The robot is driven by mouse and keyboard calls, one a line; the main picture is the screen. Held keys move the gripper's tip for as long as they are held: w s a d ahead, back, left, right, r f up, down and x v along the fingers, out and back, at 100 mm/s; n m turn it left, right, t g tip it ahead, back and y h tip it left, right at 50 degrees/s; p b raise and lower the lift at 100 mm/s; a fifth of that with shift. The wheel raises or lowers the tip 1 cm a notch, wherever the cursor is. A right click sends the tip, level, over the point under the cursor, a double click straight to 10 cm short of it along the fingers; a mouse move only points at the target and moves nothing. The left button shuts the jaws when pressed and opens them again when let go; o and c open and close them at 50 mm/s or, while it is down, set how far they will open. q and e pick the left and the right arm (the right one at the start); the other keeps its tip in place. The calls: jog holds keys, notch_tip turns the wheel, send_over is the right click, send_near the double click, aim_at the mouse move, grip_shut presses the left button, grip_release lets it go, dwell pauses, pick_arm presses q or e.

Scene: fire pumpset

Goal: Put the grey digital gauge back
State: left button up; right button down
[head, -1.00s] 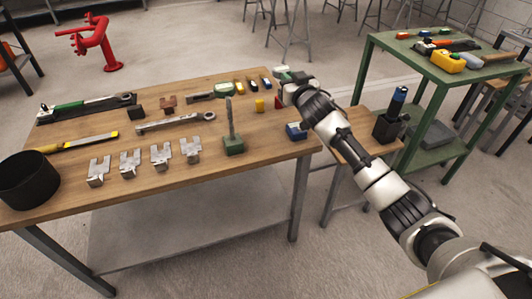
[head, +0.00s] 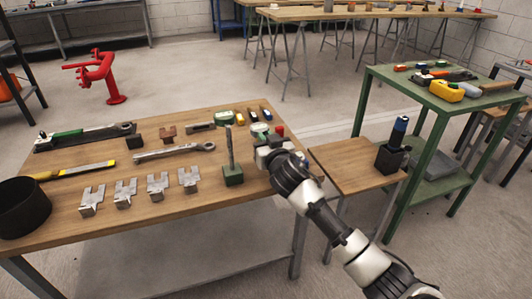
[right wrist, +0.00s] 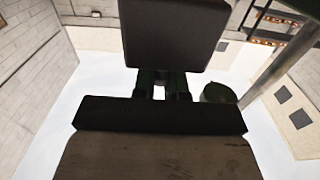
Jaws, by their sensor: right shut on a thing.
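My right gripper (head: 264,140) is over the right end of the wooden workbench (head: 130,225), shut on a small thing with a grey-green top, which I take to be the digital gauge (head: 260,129). In the right wrist view the held gauge shows as a dark, squarish block (right wrist: 175,35) beyond the fingers (right wrist: 162,85). Its display face is not visible there. I cannot tell whether it touches the bench. My left gripper is not in view.
Several metal clamps (head: 157,186) line the front. A small wooden stand (head: 350,172) and green cart (head: 425,92) are to the right.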

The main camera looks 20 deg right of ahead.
notch_tip(320, 180, down, 3)
jog(key=shift+f+b, duration=0.2)
jog(key=shift+b, duration=0.5)
jog(key=shift+f, duration=0.2)
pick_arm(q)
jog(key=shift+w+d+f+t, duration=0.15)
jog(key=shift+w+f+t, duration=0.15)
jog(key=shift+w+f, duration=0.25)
pick_arm(e)
jog(key=shift+r, duration=0.1)
jog(key=c, duration=1.6)
grip_release()
jog(key=o, duration=0.4)
jog(key=shift+o, duration=0.2)
